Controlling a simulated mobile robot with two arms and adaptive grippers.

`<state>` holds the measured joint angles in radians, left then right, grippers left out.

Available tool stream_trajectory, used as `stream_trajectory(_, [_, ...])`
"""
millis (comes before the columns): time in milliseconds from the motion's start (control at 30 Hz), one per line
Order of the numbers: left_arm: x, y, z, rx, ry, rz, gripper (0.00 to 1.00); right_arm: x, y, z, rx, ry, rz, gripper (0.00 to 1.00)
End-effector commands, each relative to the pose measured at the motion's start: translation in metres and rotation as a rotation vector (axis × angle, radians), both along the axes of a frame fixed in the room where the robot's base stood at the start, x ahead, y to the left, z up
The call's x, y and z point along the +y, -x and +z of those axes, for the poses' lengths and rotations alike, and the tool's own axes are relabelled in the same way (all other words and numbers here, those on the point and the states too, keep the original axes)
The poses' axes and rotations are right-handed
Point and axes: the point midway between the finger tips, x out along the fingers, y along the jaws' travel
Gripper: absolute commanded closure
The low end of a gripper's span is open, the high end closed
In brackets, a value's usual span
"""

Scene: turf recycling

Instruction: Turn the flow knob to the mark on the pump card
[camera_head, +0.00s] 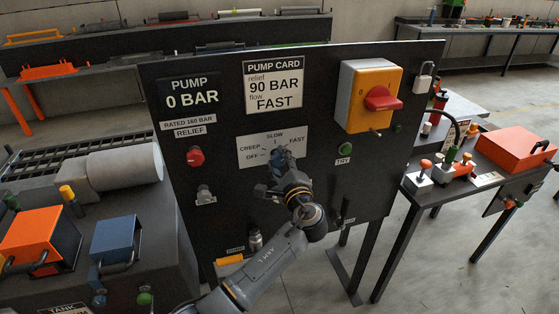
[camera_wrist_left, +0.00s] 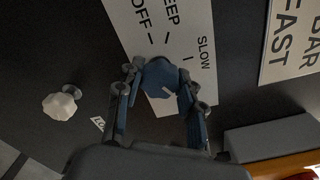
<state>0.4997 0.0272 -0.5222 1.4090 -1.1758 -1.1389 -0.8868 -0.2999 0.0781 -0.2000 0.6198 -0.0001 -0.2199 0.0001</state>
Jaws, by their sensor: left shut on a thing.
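The blue flow knob (camera_wrist_left: 158,74) sits between the two fingers of my left gripper (camera_wrist_left: 160,88), which is shut on it. A short white line shows on the knob's lower right in the wrist view, past the SLOW tick, on the side towards FAST. The white dial plate (camera_head: 258,150) reads OFF, CREEP, SLOW and FAST in the head view. The FAST tick is hidden by my gripper. The pump card (camera_head: 274,84) above reads relief 90 BAR, flow FAST. In the head view my left gripper (camera_head: 279,160) covers most of the knob. My right gripper is out of view.
The pump display (camera_head: 192,93) reads 0 BAR. A red relief knob (camera_head: 195,157) and a grey knob (camera_head: 205,194) are left of the dial. A yellow switch box (camera_head: 360,90) with a red handle and a green TRY button (camera_head: 345,149) are to the right.

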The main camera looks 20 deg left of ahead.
Motion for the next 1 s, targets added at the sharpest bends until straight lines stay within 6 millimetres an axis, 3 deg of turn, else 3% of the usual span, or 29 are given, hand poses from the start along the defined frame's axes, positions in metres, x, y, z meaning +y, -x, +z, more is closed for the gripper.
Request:
stream_trajectory(133, [0.000,0.000,0.002,-0.003,-0.001,0.001,0.94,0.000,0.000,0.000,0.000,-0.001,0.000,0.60])
stream_trajectory(167, [0.000,0.000,0.002,-0.003,0.000,0.001,0.56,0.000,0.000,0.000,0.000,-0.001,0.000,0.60])
stream_trajectory(267, [0.000,0.000,0.001,-0.003,0.000,0.001,0.39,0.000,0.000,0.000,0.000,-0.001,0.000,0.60])
stream_trajectory(667, [-0.004,0.006,-0.001,-0.001,0.002,-0.001,0.39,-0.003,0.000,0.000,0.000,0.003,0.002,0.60])
stream_trajectory(1000, [-0.042,0.061,-0.001,0.000,0.003,-0.002,0.39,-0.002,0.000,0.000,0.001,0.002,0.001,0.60])
